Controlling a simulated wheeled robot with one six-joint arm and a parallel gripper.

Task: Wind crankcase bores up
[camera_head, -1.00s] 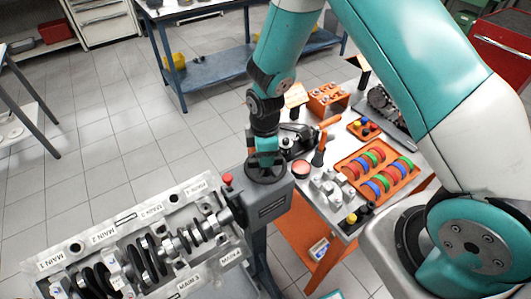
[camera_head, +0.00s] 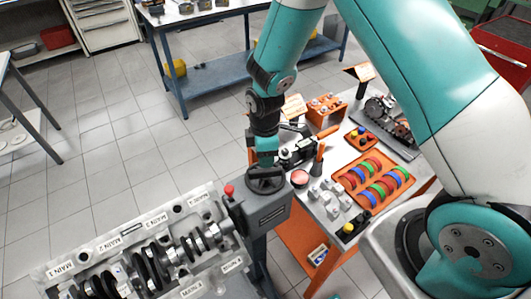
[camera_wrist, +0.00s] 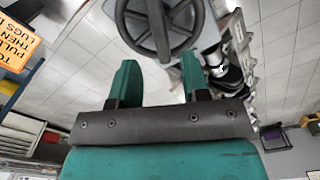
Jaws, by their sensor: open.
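The grey crankcase (camera_head: 105,240) lies at lower left in the head view, with its crankshaft (camera_head: 150,265) exposed and labels such as MAIN 1 and MAIN 2 facing me. Its right end meets a dark grey stand head (camera_head: 262,210) on a post. A dark handwheel (camera_head: 266,180) sits on top of that head, with a red knob (camera_head: 229,190) at its left. My gripper (camera_head: 265,158) points down just above the wheel. In the wrist view my gripper (camera_wrist: 160,78) is open, and the spoked wheel (camera_wrist: 160,22) shows beyond its fingertips. Contact cannot be told.
A workbench (camera_head: 340,155) at right holds an orange tray of coloured rings (camera_head: 373,182), small grey blocks and an orange rack (camera_head: 325,108). A blue table (camera_head: 225,75) stands behind. An orange sign (camera_wrist: 14,45) shows in the wrist view.

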